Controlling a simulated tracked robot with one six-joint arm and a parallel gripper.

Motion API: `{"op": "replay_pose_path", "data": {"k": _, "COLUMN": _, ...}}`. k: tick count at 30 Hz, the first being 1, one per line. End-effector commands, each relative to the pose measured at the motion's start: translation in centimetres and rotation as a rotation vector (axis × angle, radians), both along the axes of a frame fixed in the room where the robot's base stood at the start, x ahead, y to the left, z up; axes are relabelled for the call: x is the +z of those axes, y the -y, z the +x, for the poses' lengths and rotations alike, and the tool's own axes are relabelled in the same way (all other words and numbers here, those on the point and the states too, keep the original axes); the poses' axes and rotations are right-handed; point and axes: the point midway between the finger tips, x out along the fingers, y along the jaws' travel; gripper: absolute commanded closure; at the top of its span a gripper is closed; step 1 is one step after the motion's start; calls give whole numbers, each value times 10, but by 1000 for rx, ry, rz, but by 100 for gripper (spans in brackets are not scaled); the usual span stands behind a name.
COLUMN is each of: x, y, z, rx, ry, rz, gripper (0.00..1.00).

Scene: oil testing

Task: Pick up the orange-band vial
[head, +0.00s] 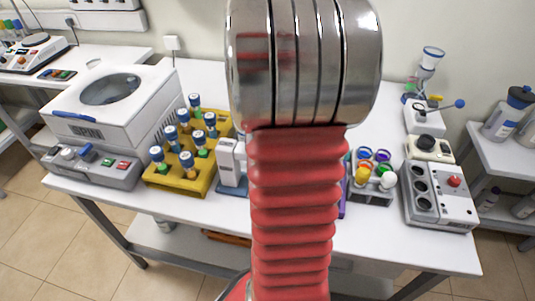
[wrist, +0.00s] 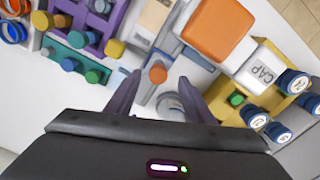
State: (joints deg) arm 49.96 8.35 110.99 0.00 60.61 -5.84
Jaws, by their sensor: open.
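My gripper (wrist: 158,78) shows in the wrist view with its two dark fingers apart. A small round orange top (wrist: 157,72) lies between the fingertips in the picture, on a grey and white fixture. I cannot tell whether it is the orange-band vial, or how far below the fingers it is. No orange band is clearly readable on any vial. Blue-and-white-capped vials stand in the yellow rack (head: 153,177), some with green or yellowish bands. The rack also shows at the right of the wrist view (wrist: 299,98). In the head view my arm hides the gripper and the bench's middle.
A white device with an orange top (wrist: 217,30) stands close to the gripper's right. A purple rack (wrist: 105,22) with coloured plugs is at the left. A white centrifuge (head: 115,100) is left of the yellow rack. A grey three-hole block (head: 450,197) is at the bench's right.

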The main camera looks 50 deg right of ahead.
Motion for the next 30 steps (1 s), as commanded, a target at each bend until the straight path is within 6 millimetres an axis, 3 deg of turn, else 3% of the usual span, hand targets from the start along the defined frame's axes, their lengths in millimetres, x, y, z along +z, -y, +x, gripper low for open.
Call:
{"op": "replay_pose_path", "data": {"k": 12, "x": -46, "y": 3, "z": 0, "rx": -1, "ry": -1, "rz": 1, "gripper": 52}}
{"op": "replay_pose_path", "data": {"k": 30, "x": -47, "y": 3, "z": 0, "rx": -1, "ry": -1, "rz": 1, "gripper": 55}}
